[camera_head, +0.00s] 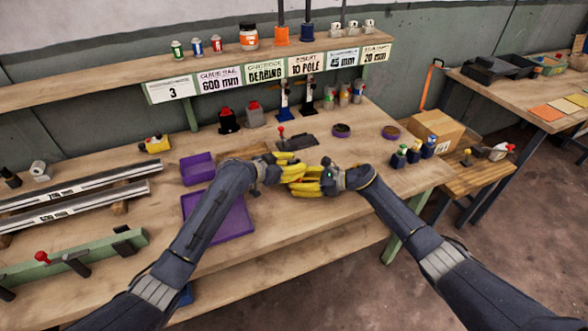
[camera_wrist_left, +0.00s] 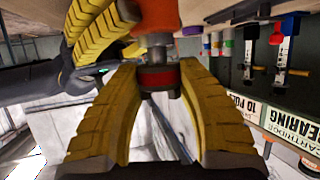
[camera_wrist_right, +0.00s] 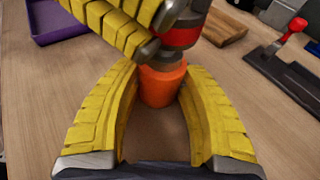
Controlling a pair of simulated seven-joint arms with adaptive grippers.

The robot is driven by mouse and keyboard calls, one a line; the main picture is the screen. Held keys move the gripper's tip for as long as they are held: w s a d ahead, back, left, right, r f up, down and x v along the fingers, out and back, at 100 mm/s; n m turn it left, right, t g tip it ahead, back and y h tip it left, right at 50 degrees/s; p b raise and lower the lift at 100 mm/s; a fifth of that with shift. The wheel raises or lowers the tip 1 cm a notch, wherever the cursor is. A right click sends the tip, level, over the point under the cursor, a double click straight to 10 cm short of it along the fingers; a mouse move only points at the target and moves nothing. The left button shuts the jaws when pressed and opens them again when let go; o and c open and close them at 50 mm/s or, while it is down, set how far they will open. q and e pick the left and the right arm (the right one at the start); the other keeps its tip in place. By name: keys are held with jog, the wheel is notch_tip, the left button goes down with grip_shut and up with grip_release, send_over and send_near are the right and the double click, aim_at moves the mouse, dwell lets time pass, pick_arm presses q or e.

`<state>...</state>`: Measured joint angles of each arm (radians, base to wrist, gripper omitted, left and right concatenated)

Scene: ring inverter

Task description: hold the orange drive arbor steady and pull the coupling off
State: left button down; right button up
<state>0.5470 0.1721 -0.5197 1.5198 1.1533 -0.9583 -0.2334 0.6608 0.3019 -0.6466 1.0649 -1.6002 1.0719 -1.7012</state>
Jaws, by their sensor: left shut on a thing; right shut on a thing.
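The orange drive arbor (camera_wrist_right: 162,85) stands between the yellow fingers of my right gripper (camera_wrist_right: 160,72), which is shut on it. It also shows at the top of the left wrist view (camera_wrist_left: 160,14). The coupling (camera_wrist_right: 180,38), dark grey with a red band, sits in line with the arbor, above it. My left gripper (camera_wrist_left: 160,72) is shut on the coupling (camera_wrist_left: 158,76). In the head view my left gripper (camera_head: 291,161) is just above my right gripper (camera_head: 302,186), close together over the table; their fingers hide the arbor and coupling there.
A purple tray (camera_head: 240,231) and a purple bin (camera_head: 197,168) lie left of the grippers. A dark fixture with a red-knobbed lever (camera_head: 296,140) is behind them. A cardboard box (camera_head: 436,129) and small bottles (camera_head: 413,153) stand to the right. The front of the table (camera_head: 315,225) is clear.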

pick_arm(q)
notch_tip(320, 180, up, 8)
jog(key=shift+r, duration=0.15)
dwell(0.3)
pick_arm(e)
jog(key=o, duration=0.9)
jog(key=shift+o, duration=0.2)
